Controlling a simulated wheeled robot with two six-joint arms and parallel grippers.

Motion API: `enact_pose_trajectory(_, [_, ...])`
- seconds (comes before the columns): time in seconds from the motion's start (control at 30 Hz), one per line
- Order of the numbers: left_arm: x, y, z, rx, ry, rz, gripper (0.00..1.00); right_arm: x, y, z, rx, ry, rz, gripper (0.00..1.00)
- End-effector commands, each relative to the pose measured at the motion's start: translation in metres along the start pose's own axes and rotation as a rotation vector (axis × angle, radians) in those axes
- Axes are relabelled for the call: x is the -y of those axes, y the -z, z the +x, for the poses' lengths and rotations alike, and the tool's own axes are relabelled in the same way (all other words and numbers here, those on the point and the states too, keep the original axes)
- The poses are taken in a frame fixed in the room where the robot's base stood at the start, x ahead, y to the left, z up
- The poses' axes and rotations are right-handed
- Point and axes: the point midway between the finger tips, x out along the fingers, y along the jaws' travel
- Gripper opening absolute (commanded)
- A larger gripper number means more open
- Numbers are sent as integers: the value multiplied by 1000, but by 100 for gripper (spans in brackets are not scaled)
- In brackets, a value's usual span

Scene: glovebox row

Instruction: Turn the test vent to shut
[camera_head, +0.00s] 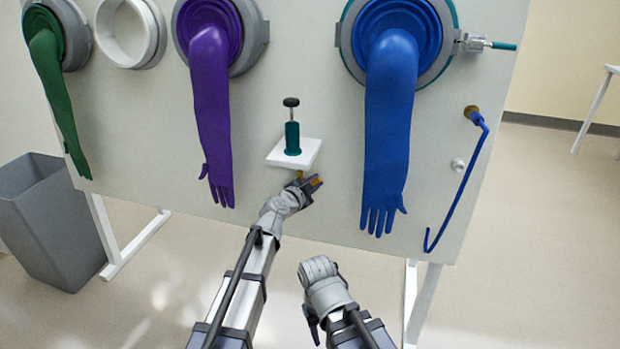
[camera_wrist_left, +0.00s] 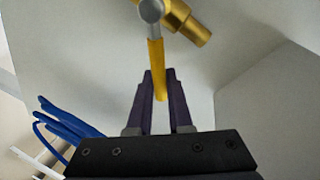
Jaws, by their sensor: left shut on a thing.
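A brass valve (camera_wrist_left: 190,22) with a yellow lever (camera_wrist_left: 157,58) fits the test vent; no label is readable. In the left wrist view the lever hangs from a grey pivot, at an angle to the slanting brass body. My left gripper (camera_wrist_left: 158,88) is shut on the lever, with its dark fingers on either side and the lever's end showing between them. In the head view my left gripper (camera_head: 312,186) is just under the white shelf, and the valve (camera_head: 299,175) is mostly hidden there. My right gripper (camera_head: 312,322) is low in front, apart from the panel; its jaws are unclear.
A teal cylinder with a black knob (camera_head: 292,134) stands on the white shelf (camera_head: 307,154). A purple glove (camera_head: 210,110) hangs to the left and a blue glove (camera_head: 390,130) to the right. A blue hose (camera_head: 465,185) hangs farther right. A grey bin (camera_head: 60,225) stands at left.

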Motion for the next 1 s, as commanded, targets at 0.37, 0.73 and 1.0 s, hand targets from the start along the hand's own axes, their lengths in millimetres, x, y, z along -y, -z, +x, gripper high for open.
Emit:
enact_pose_trajectory(0.37, [-25,-8,3,70,-39,336,0,0,0,9,0,-2,0,50])
enact_pose_trajectory(0.73, [-38,-19,4,122,-66,572,0,1,1,18,0,-3,-1,50])
enact_pose_trajectory(1.0, [-41,-23,4,139,-76,655,0,1,1,20,0,-4,-1,50])
